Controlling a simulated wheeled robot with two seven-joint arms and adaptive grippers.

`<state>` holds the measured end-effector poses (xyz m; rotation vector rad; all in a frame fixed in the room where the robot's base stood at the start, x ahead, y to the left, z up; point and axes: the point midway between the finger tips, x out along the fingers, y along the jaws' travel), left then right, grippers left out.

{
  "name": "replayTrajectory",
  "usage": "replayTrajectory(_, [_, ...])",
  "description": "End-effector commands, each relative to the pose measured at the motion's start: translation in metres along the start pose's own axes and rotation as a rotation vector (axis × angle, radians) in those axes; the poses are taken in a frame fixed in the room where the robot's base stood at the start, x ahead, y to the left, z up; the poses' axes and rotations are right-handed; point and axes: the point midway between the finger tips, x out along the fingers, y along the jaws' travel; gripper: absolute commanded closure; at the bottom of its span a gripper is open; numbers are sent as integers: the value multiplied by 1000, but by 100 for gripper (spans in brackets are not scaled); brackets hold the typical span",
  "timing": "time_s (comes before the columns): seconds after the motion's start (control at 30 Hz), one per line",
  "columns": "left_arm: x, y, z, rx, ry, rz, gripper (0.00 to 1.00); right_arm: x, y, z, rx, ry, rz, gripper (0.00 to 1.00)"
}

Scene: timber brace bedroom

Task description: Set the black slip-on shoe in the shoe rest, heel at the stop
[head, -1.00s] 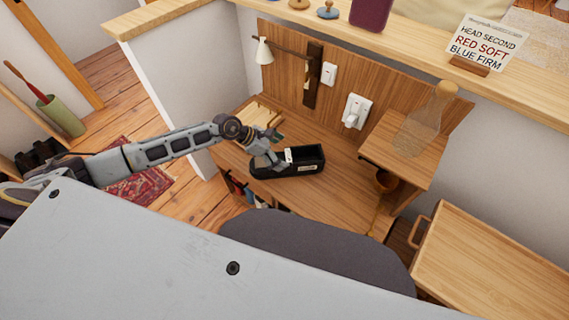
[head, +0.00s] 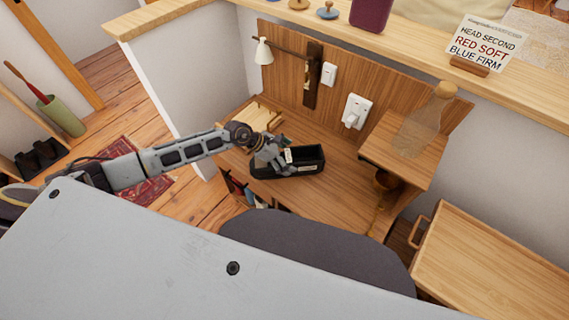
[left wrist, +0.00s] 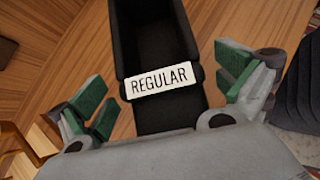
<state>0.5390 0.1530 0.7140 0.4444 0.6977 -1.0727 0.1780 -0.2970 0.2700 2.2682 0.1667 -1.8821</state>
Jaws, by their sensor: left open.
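My left gripper (head: 271,155) is open over the left end of a black open-topped box (head: 308,160) on the wooden desk. In the left wrist view, the green-padded fingers (left wrist: 160,93) are apart on either side of the box, with nothing held between them. The box carries a white label (left wrist: 160,80) reading REGULAR on a crosspiece, and its visible interior looks empty. Small dark shapes (head: 40,157) stand on the floor at the far left; I cannot tell whether they are the black slip-on shoe or the shoe rest. My right gripper is out of view.
A wooden block-like item (head: 262,117) stands behind the gripper. A raised shelf (head: 420,165) with a bottle (head: 425,120) is at right. A dark chair (head: 310,245) blocks the desk's front. A green container (head: 62,117) stands at far left. Desk surface right of the box is clear.

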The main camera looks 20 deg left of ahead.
Motion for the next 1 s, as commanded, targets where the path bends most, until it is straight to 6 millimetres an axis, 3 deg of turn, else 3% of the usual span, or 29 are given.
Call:
replayTrajectory(0.3, [23, -1, 0, -1, 0, 0, 0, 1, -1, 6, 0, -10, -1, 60])
replayTrajectory(0.8, [24, -1, 0, 0, 0, 0, 0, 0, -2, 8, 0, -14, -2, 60])
replayTrajectory(1.0, [24, -1, 0, -1, 0, 0, 23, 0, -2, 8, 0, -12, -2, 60])
